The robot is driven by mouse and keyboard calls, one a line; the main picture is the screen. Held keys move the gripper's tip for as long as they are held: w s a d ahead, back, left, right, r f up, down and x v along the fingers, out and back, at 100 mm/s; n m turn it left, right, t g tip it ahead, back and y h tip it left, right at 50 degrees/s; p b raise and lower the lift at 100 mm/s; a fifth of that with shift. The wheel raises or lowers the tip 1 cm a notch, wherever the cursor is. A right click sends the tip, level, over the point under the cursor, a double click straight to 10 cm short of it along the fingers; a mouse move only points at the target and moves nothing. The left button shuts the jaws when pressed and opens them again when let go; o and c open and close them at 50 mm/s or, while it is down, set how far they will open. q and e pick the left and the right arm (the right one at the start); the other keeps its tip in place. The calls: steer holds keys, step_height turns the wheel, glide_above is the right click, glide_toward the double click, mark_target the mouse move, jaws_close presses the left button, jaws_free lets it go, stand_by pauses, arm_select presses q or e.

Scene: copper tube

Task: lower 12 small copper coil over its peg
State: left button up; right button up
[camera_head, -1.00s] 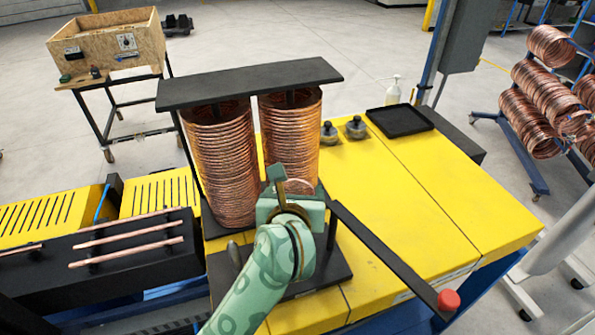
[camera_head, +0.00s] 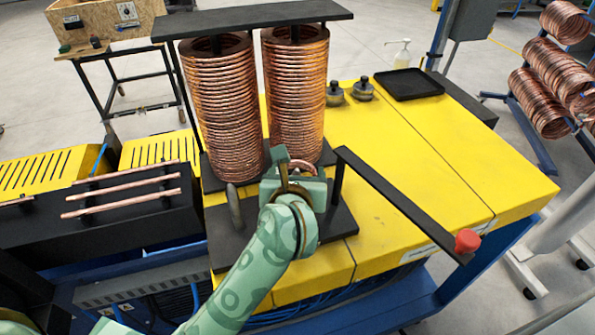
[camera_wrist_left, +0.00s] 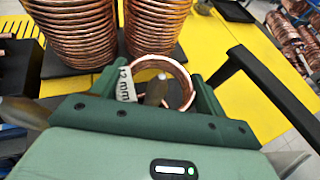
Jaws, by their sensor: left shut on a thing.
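My left gripper (camera_head: 296,176) is shut on a small copper coil (camera_wrist_left: 163,66), whose ring stands out between the fingers. Only the coil's upper edge (camera_head: 303,167) shows in the head view. A white 12 mm tag (camera_wrist_left: 126,84) shows at its left side. A grey round-tipped peg (camera_wrist_left: 156,91) shows through the ring in the wrist view; I cannot tell whether the coil is around it or above it. Another grey peg (camera_head: 235,206) stands free on the black base plate (camera_head: 338,220), left of the gripper. My right gripper is out of view.
Two tall copper coil stacks (camera_head: 222,110) stand just behind the gripper under a black top bar (camera_head: 250,20). A black arm with a red knob (camera_head: 467,240) reaches to the right. A black tray (camera_head: 408,84) and two dark weights sit behind on the yellow table (camera_head: 400,170).

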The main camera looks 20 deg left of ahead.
arm_select(q)
steer(key=shift+a+f+b, duration=0.1)
steer(key=shift+f+b, duration=0.3)
steer(key=shift+f, duration=0.35)
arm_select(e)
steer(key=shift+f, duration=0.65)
arm_select(q)
steer(key=o, duration=1.1)
steer(key=shift+w, duration=0.1)
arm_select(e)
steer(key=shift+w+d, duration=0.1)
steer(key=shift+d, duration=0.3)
